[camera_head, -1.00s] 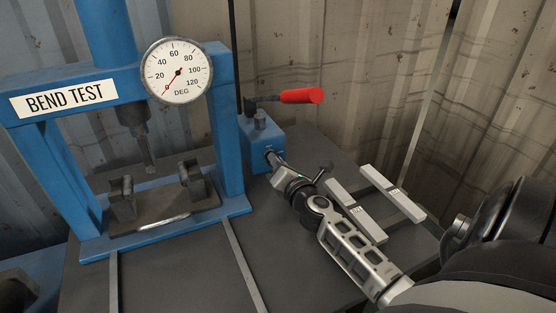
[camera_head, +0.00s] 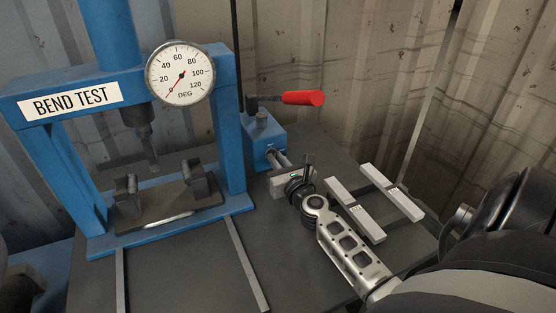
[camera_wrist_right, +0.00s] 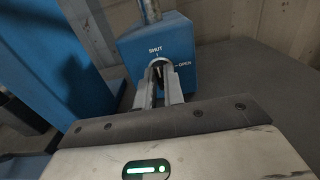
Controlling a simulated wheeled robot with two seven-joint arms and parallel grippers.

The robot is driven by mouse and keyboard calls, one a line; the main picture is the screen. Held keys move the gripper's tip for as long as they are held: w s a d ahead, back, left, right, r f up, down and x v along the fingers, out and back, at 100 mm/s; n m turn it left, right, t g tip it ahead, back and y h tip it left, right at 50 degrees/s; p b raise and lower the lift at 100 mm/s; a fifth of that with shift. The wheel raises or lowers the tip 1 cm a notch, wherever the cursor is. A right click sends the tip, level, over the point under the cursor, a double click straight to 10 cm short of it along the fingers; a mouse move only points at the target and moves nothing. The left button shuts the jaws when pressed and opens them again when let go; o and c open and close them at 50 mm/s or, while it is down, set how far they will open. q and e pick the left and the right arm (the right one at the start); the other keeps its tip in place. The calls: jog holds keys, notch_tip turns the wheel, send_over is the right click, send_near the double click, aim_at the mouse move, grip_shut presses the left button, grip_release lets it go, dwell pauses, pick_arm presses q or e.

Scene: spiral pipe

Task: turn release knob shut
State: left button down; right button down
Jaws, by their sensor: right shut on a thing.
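The release knob (camera_wrist_right: 158,70) is on the front face of the blue pump block (camera_head: 262,137). SHUT is printed above it and OPEN to its right in the right wrist view. My right gripper (camera_head: 279,158) is shut on the knob, one finger on each side; it also shows in the right wrist view (camera_wrist_right: 159,84). The fingers hide most of the knob. What shows between them is small and dark and looks roughly upright, below the SHUT mark. My left gripper is not in view.
The blue bend-test press (camera_head: 229,140) with its dial gauge (camera_head: 181,73) stands left of the pump. A red-handled lever (camera_head: 302,98) sticks out to the right above the pump. Two pale flat bars (camera_head: 355,212) lie right of my gripper. Corrugated walls close the back.

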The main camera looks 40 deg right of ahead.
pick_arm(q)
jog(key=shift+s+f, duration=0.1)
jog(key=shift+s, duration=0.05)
pick_arm(e)
jog(key=shift+r, duration=0.1)
jog(key=c, duration=1.5)
grip_release()
